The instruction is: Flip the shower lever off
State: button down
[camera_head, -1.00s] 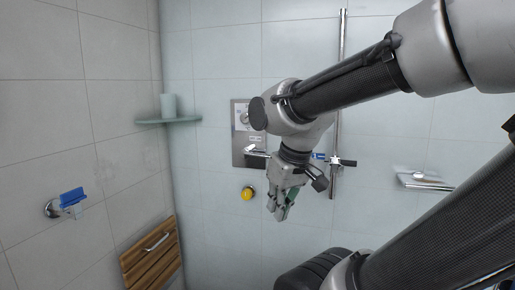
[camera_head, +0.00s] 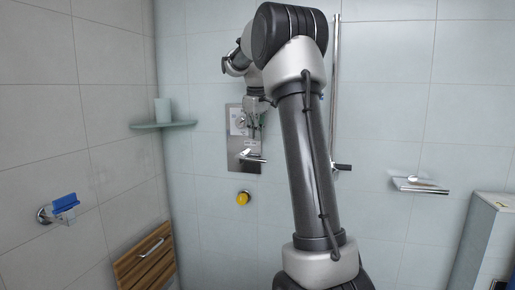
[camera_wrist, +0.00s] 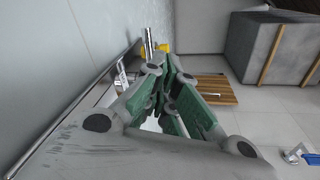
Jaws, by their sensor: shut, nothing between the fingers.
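The shower panel (camera_head: 233,165) is a steel plate on the back tiled wall, with a round chrome dial in its upper part. The chrome shower lever (camera_head: 251,157) sticks out from its lower part towards the right. My gripper (camera_head: 253,133) points down in front of the panel, just above the lever. I cannot tell whether it touches the lever. In the wrist view my gripper's green-padded fingers (camera_wrist: 170,78) are shut and empty. Chrome fittings show left of the fingers there, partly hidden by them.
A yellow knob (camera_head: 243,198) sits below the panel. A corner shelf (camera_head: 165,125) holds a cup (camera_head: 163,110). A vertical rail (camera_head: 335,90) and a soap dish (camera_head: 418,185) are to the right. A wooden folding seat (camera_head: 146,262) and a blue-topped holder (camera_head: 62,207) are on the left wall.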

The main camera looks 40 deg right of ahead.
aim_at(256, 160)
jog(key=r+n, duration=0.1)
jog(key=r, duration=0.1)
jog(key=r+n, duration=0.3)
jog(key=r, duration=0.1)
jog(key=shift+w+d, duration=0.2)
jog(key=shift+d, duration=0.05)
jog(key=shift+f, duration=0.1)
jog(key=f, duration=0.4)
jog(key=w+d+f, duration=0.1)
jog(key=f, duration=0.4)
jog(key=w+f, duration=0.1)
jog(key=f, duration=0.3)
jog(key=shift+w+d+f, duration=0.2)
jog(key=shift+d+f, duration=0.1)
jog(key=shift+f, duration=0.05)
